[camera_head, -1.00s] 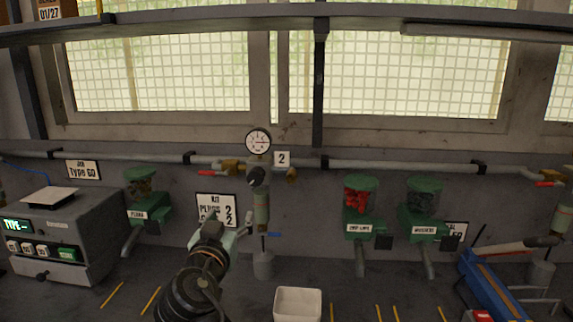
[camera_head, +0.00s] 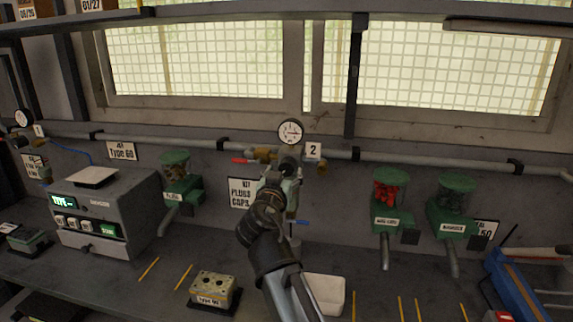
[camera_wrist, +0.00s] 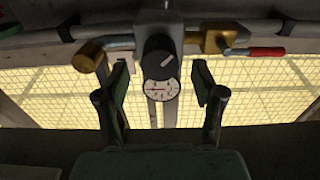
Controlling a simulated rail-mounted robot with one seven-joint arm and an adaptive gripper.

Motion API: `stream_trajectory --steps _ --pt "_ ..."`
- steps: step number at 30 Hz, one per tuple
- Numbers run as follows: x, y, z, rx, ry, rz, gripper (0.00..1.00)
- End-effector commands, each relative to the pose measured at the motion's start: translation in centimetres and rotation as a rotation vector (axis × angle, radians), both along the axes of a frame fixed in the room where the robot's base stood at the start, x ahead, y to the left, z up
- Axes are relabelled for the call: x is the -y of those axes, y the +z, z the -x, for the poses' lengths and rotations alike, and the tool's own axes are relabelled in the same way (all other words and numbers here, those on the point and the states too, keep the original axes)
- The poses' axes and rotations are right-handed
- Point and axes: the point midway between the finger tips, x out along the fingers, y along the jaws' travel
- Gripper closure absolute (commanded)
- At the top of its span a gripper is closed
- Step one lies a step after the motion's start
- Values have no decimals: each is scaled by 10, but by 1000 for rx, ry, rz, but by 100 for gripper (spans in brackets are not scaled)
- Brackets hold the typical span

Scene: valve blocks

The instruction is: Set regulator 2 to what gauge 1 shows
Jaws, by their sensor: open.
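Regulator 2's black knob (camera_wrist: 157,60) with a pale pointer mark lies between my open fingers in the wrist view, which is turned upside down. Its round white gauge (camera_head: 290,132) sits above the knob, beside the plate marked 2 (camera_head: 313,151). The dial also shows in the wrist view (camera_wrist: 160,92), its exact reading too small to tell. My gripper (camera_head: 287,175) is open in front of the regulator; contact with the knob cannot be told. Gauge 1 (camera_head: 23,118) is at the far left with a small number plate (camera_head: 40,130); its needle is too small to read.
A wall pipe (camera_head: 420,160) with a red-handled valve (camera_head: 243,160) runs behind. Green dispensers (camera_head: 390,205) stand right, another (camera_head: 178,180) left. A grey machine (camera_head: 100,210), valve block (camera_head: 213,288) and white bin (camera_head: 325,290) are on the bench.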

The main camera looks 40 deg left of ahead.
Motion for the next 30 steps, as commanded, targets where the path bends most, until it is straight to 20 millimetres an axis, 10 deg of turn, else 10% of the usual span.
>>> stream_trajectory --steps 19,24,30 --pt "-14 0 -30 0 0 0 32" --pt "-14 0 -30 0 0 0 92" --pt "-14 0 -30 1 0 2 92"
